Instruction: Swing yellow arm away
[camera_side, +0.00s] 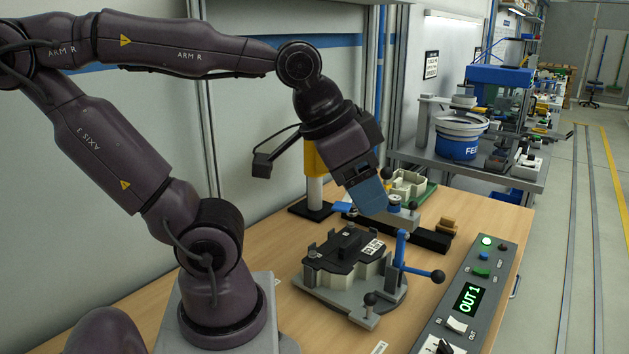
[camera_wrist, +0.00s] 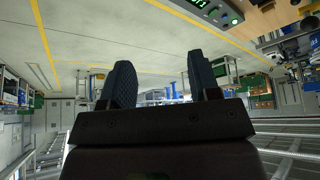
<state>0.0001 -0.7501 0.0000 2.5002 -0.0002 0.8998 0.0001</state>
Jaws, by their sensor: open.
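A yellow piece (camera_side: 315,159) shows on an upright white post (camera_side: 315,190) with a black foot, behind my wrist in the side view. Most of it is hidden by my wrist, so I cannot tell its full shape or whether it is the yellow arm. My gripper (camera_side: 371,199) points down and right, in front of the post and above the bench. Its two dark ridged fingers also show in the wrist view (camera_wrist: 165,85), apart with nothing between them. I cannot tell from the side view how near it is to the yellow piece.
A round grey fixture (camera_side: 322,292) holds a black-topped part (camera_side: 345,249). A blue upright with a ball-ended lever (camera_side: 402,254) stands at its right. A green tray (camera_side: 426,191) sits behind the gripper.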

